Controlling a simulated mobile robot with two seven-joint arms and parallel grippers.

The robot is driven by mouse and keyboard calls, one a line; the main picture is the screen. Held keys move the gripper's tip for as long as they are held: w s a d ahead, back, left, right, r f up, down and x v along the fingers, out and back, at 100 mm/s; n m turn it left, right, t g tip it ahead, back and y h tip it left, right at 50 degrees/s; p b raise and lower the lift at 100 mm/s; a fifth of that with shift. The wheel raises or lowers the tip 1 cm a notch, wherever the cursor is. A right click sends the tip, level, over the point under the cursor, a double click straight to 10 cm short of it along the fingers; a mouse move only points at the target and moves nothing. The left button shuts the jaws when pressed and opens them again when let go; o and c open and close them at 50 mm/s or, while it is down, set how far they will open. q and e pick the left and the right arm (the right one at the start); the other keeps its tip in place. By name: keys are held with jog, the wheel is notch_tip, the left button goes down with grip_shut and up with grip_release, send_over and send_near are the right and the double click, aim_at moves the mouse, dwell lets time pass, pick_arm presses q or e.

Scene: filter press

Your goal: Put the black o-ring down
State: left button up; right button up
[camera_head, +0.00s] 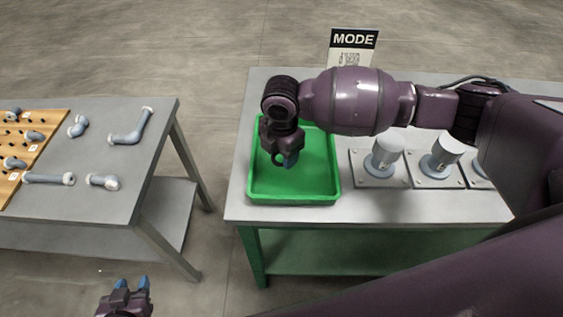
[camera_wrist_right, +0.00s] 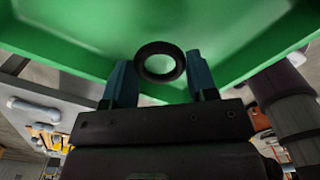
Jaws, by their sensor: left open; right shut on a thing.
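The black o-ring (camera_wrist_right: 160,62) shows in the right wrist view between the two blue fingertips of my right gripper (camera_wrist_right: 160,80), which is shut on it. In the head view my right gripper (camera_head: 285,160) hangs over the green tray (camera_head: 329,175), pointing down. The o-ring shows there only as a small dark shape at the fingertips. The tray fills the background of the wrist view; I cannot tell whether the ring touches its floor. My left gripper (camera_head: 132,284) is open and empty at the bottom left of the head view, low in front of the tables.
The tray stands on a grey table (camera_head: 245,212). Several grey cylinders on square plates (camera_head: 384,158) stand right of it. A MODE sign (camera_head: 353,47) is behind. A second table (camera_head: 110,190) at left bears pipe pieces and a wooden board (camera_head: 45,125). A floor gap separates the tables.

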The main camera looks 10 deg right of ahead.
aim_at(282, 170)
jog(key=shift+f, duration=2.1)
jog(key=shift+f, duration=0.15)
jog(key=o, duration=0.9)
notch_tip(282, 170, up, 12)
jog(key=shift+r, duration=0.2)
